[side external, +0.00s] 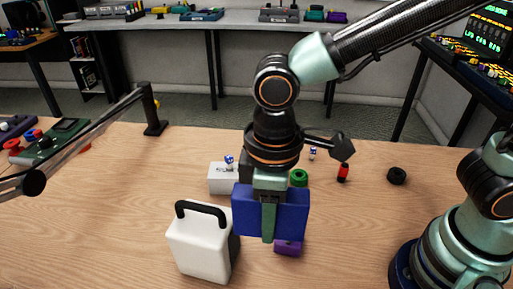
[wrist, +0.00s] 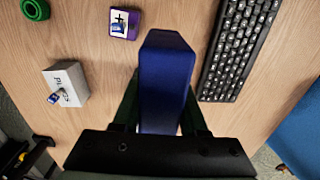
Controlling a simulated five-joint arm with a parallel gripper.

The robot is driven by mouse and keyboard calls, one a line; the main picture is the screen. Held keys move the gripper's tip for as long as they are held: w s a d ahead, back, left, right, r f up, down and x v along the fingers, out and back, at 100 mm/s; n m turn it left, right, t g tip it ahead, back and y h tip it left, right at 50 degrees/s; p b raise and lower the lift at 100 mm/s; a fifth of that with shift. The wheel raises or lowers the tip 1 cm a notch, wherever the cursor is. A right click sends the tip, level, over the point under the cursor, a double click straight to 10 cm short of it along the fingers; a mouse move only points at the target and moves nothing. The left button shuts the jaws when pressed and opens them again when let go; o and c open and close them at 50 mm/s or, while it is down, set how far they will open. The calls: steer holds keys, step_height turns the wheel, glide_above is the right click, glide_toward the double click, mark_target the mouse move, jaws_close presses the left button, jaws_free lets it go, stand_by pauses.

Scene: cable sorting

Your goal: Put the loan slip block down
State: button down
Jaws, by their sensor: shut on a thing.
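The loan slip block, taken to be the dark blue block (side external: 243,212), is in my gripper (side external: 268,222) in the side view. My gripper is shut on it, with a green finger across the middle of its near face. In the wrist view the blue block (wrist: 166,75) stands lengthwise between the dark fingers of my gripper (wrist: 162,110). The block looks upright and level in the side view. I cannot tell whether its lower edge touches the wooden table (side external: 345,235).
A white case (side external: 203,248) with a black handle stands just left of the block. A purple piece (side external: 288,248) lies below its right end. Behind are a white box (side external: 222,179) and a green ring (side external: 299,177). A black keyboard (wrist: 238,50) lies right in the wrist view.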

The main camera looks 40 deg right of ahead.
step_height(320, 180, up, 3)
steer(key=shift+r, duration=0.15)
steer(key=shift+w+d+r, duration=0.15)
steer(key=shift+w+d, duration=0.15)
steer(key=w+d+f+m, duration=0.1)
steer(key=w+d+m, duration=0.3)
steer(key=d, duration=0.8)
steer(key=w+d+f+m, duration=0.1)
steer(key=w+d+m, duration=0.4)
steer(key=d, duration=0.6)
steer(key=shift+w+d, duration=0.3)
steer(key=shift+d, duration=0.05)
steer(key=shift+a, duration=0.1)
